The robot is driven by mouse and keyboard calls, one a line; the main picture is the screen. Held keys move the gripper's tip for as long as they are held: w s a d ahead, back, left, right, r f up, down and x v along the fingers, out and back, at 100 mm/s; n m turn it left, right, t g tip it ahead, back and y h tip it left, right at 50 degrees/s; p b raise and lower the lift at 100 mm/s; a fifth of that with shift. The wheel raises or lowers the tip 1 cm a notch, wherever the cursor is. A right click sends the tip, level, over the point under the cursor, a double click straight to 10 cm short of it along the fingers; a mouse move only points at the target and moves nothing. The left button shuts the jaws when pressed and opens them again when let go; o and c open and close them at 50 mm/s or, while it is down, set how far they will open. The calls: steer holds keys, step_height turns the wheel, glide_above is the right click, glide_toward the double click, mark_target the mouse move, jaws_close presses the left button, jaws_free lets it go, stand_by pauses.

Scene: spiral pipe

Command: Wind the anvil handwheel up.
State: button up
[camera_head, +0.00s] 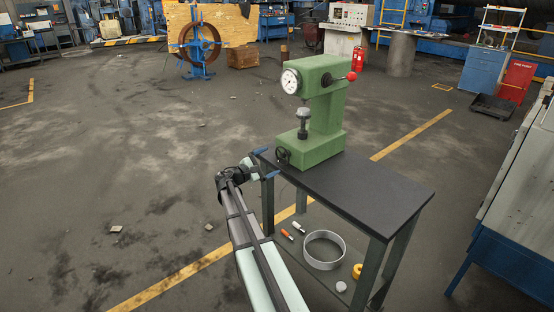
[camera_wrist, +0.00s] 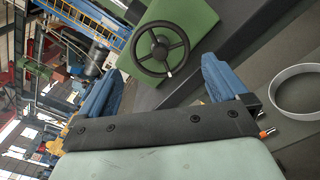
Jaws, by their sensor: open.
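A green hardness tester (camera_head: 322,105) stands on a dark table. A small black handwheel (camera_head: 282,155) is low on its front left; in the wrist view the black three-spoked handwheel (camera_wrist: 161,46) has a small pale knob (camera_wrist: 169,74) at its lower rim. The anvil (camera_head: 302,134) sits on a dark stem above the base, with a gap below the upper head. My gripper (camera_head: 267,163) is open just left of the handwheel. In the wrist view its blue fingers are spread apart, with the wheel beyond and between them, apparently not touched.
The dark tabletop (camera_head: 365,196) is clear to the right of the tester. A lower shelf holds a metal ring (camera_head: 324,265), an orange-handled tool (camera_head: 287,235) and small items. A red-knobbed lever (camera_head: 351,76) sticks out at the tester's upper right. Floor to the left is mostly open.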

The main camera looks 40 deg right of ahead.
mark_target(281, 156)
steer(key=a, duration=0.6)
steer(key=shift+a, duration=0.2)
steer(key=d+n, duration=0.5)
steer(key=d, duration=0.1)
steer(key=d+n, duration=0.5)
steer(key=d, duration=0.1)
steer(key=shift+d, duration=0.3)
stand_by(0.9)
steer(key=shift+c, duration=0.3)
steer(key=c, duration=0.7)
steer(key=shift+o, duration=0.2)
